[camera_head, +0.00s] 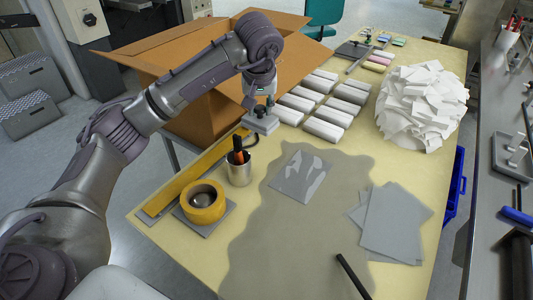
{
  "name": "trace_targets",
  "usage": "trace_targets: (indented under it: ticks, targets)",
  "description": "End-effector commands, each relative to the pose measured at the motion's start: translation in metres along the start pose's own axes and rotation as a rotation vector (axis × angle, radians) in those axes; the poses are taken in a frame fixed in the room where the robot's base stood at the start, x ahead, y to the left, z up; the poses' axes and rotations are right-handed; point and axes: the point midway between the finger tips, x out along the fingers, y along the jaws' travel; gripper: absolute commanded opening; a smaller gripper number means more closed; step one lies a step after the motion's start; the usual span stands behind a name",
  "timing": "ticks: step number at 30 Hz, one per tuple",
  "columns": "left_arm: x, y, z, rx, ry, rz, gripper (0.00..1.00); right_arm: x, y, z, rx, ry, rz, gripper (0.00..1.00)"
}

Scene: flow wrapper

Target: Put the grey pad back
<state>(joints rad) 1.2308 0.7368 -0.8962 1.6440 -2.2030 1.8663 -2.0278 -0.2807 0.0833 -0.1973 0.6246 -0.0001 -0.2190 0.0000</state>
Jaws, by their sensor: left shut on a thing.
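My left gripper (264,107) reaches in from the left and points down. It is shut on a small grey block (262,123), which looks like the grey pad. The block is at the left end of the rows of white packs, by the open cardboard box. I cannot tell whether it touches the table. The fingers hide part of its top. My right gripper is not in view.
Several white packs (322,129) lie right of the gripper. A metal cup with tools (239,173), a yellow tape roll (204,203) and a yellow ruler (185,176) are nearer. Grey sheets (396,222) lie at right. A white paper pile (422,105) stands behind them.

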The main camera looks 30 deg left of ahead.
Motion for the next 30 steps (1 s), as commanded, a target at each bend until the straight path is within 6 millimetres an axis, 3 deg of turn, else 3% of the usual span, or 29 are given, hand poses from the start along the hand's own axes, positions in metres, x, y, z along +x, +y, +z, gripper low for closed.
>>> trace_targets:
  ticks: [5,10,15,20,30]
  targets:
    - [0.028,0.0,0.013,0.002,-0.005,-0.001,0.0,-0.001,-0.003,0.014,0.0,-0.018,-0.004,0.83]
    - [0.07,0.0,0.031,0.002,-0.006,-0.001,0.0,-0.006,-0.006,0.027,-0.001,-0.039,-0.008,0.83]
    - [0.109,0.0,0.047,0.001,-0.005,-0.001,0.0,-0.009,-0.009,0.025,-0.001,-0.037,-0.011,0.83]
    - [0.132,0.0,0.055,0.001,-0.001,0.0,0.0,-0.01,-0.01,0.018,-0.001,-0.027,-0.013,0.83]
    - [0.143,0.001,0.018,-0.004,-0.001,0.001,0.0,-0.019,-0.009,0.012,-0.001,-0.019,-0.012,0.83]
